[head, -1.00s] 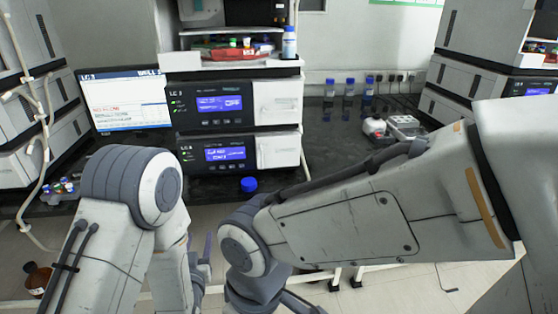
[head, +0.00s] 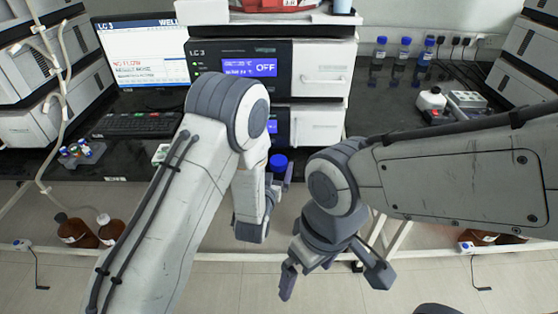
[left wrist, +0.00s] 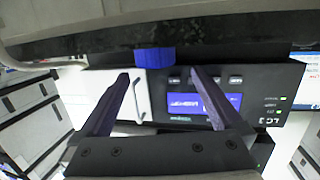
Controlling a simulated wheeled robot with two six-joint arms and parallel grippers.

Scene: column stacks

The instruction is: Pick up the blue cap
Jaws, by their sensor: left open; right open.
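The blue cap (head: 279,162) sits at the front edge of the black bench, in front of the lower LC instrument. My left gripper (head: 279,182) is open just in front of it, partly hidden behind my own wrist. In the left wrist view, which is upside down, the blue cap (left wrist: 154,58) lies ahead of the fingertips and between their lines. The open left gripper (left wrist: 158,76) holds nothing there. My right gripper (head: 334,281) is open and empty, low in front of the bench.
Stacked LC instruments (head: 322,68) stand behind the cap. A monitor (head: 140,55) and keyboard (head: 136,124) are to the left. Several blue-capped bottles (head: 403,52) and a small grey device (head: 468,103) stand to the right. Brown bottles (head: 76,231) are on the floor.

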